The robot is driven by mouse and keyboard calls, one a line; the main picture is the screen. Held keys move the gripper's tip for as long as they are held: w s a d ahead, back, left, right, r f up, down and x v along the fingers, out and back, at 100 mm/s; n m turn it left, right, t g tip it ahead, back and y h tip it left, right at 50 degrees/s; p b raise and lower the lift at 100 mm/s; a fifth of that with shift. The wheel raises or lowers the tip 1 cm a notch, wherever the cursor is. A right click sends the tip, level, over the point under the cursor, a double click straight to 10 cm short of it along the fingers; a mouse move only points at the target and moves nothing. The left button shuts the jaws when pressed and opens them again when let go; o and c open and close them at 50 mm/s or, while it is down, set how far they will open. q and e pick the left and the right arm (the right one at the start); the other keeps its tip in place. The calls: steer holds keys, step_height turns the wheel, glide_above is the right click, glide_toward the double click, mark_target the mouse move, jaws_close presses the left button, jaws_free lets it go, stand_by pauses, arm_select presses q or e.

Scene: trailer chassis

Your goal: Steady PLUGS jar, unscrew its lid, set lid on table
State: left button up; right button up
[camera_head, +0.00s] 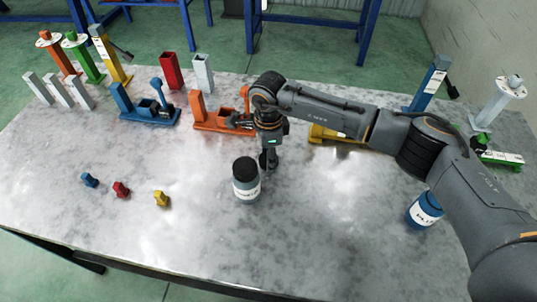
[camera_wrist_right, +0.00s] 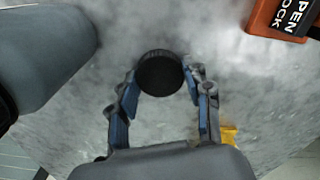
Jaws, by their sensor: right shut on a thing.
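The jar with a label starting "PLU" (camera_head: 424,211) stands at the right of the table, partly behind my right arm; its upper part looks blue. My right gripper (camera_head: 268,165) points down near the table's middle. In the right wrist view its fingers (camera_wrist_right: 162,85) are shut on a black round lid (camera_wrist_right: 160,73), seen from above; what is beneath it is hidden. A second jar (camera_head: 246,188) with a black lid stands upright just left of the gripper in the head view; its label is too small to read. My left gripper is not in view.
An orange fixture (camera_head: 214,124) and a yellow one (camera_head: 332,133) stand behind the gripper, a blue one (camera_head: 145,110) farther left. Small blue (camera_head: 89,180), red (camera_head: 121,190) and yellow (camera_head: 161,199) pieces lie at left. The front middle of the table (camera_head: 310,235) is clear.

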steer(key=shift+f, duration=0.25)
steer(key=o, duration=1.3)
steer(key=shift+r, duration=0.1)
steer(key=shift+r, duration=0.2)
step_height(320, 180, up, 12)
steer(key=shift+r+b, duration=0.1)
steer(key=shift+b, duration=0.85)
